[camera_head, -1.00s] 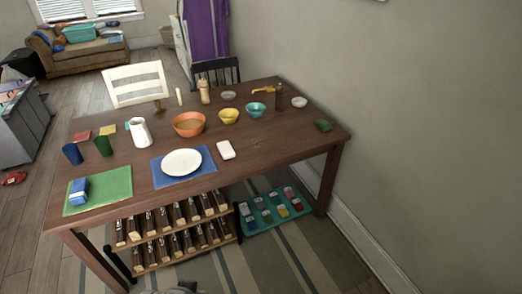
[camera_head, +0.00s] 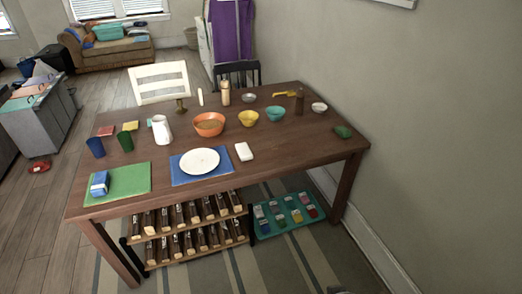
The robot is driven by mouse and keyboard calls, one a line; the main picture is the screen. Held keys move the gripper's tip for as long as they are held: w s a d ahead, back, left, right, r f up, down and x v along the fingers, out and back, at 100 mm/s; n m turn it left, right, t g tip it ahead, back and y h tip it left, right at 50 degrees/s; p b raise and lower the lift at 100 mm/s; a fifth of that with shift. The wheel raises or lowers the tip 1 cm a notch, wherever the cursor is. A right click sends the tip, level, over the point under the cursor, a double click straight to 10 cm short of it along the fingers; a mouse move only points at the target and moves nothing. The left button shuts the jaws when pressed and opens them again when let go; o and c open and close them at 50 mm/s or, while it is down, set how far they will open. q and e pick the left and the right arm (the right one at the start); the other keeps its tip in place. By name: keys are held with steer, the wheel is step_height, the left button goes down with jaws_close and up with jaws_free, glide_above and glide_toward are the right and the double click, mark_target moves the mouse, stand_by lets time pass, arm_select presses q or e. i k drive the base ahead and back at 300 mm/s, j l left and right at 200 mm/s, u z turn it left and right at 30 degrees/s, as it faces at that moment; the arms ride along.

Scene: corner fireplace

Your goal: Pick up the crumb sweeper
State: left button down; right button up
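I cannot tell for sure which thing is the crumb sweeper. A small white block-like object (camera_head: 244,151) lies on the wooden table (camera_head: 290,150), right of the white plate. A blue object with a pale part (camera_head: 99,183) lies on the green mat (camera_head: 130,178) at the table's front left. A small dark green object (camera_head: 343,132) lies near the table's right end. Neither of my grippers shows in the head view.
Bowls, cups, a white pitcher (camera_head: 162,129) and a white plate (camera_head: 199,160) stand on the table. A bottle rack (camera_head: 190,226) and a teal tray (camera_head: 262,229) are below it. Chairs stand behind. The wall (camera_head: 440,120) is close on the right; wooden floor is open at left.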

mark_target(243, 149)
steer(key=i+u, duration=0.15)
steer(key=i, duration=0.5)
steer(key=i+l+u, duration=0.15)
steer(key=i, duration=0.55)
steer(key=i+l+u, duration=0.15)
steer(key=i, duration=0.5)
